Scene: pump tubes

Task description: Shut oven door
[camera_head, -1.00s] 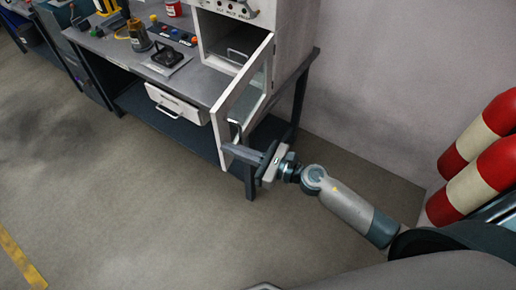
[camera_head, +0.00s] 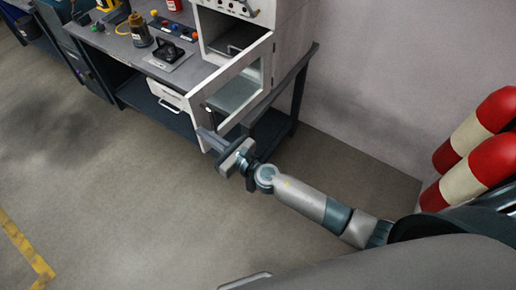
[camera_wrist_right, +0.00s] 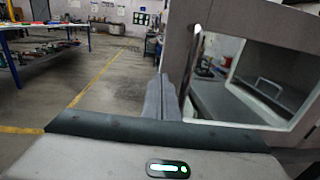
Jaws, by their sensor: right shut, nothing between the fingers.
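The white oven (camera_head: 292,38) stands on the right end of the workbench. Its white-framed glass door (camera_head: 240,78) is hinged at the right and stands open, sticking out toward me over the bench's front edge. My right gripper (camera_head: 206,138) is shut and empty, with its fingertips at the outer, lower end of the door. I cannot tell if they touch it. In the right wrist view the shut fingers (camera_wrist_right: 165,98) point forward, just left of the door frame (camera_wrist_right: 235,20) and its window. My left gripper is not in view.
The workbench (camera_head: 115,45) holds a brown bottle (camera_head: 139,30), a small black device (camera_head: 168,52) and coloured buttons. A white drawer (camera_head: 166,95) is below its top. Red and cream cylinders (camera_head: 480,145) stand at the right. The floor in front is clear.

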